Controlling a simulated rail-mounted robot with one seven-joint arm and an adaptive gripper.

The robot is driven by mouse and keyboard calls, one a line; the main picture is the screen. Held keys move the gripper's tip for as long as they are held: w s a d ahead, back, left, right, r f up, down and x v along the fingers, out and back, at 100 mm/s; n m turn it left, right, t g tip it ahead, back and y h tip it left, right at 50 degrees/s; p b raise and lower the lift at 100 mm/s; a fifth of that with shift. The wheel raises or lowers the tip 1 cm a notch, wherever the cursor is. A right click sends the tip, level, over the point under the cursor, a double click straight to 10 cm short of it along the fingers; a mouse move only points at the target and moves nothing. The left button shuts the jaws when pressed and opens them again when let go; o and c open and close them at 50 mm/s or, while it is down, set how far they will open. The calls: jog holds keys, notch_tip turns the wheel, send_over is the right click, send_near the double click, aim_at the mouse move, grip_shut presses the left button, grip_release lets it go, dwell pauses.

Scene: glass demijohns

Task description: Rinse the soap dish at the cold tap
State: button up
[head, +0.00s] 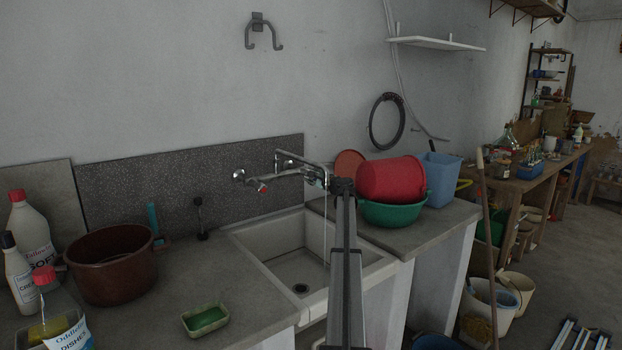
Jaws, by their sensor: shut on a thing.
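The soap dish (206,320), pale-rimmed with a green inside, sits on the worktop left of the sink. The wall tap (290,172) has a red-marked handle (259,185) on its left and a long spout reaching right over the white sink (300,262). A thin pale vertical line, looking like running water, drops from the spout's end into the basin. My arm rises in front of the sink. My gripper (342,187) is at the tap's right side, shut on what looks like the cold tap handle; the arm mostly hides the grip.
A brown tub (110,268) and several bottles stand at the left. A dark upright plunger-like thing (201,218) stands behind the soap dish. A red bucket (390,179), green basin (393,212) and blue bin (440,180) crowd the right worktop. A wooden pole (487,230) leans there.

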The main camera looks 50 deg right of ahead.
jog(key=o, duration=1.2)
jog(key=shift+c, duration=0.2)
jog(key=v, duration=1.2)
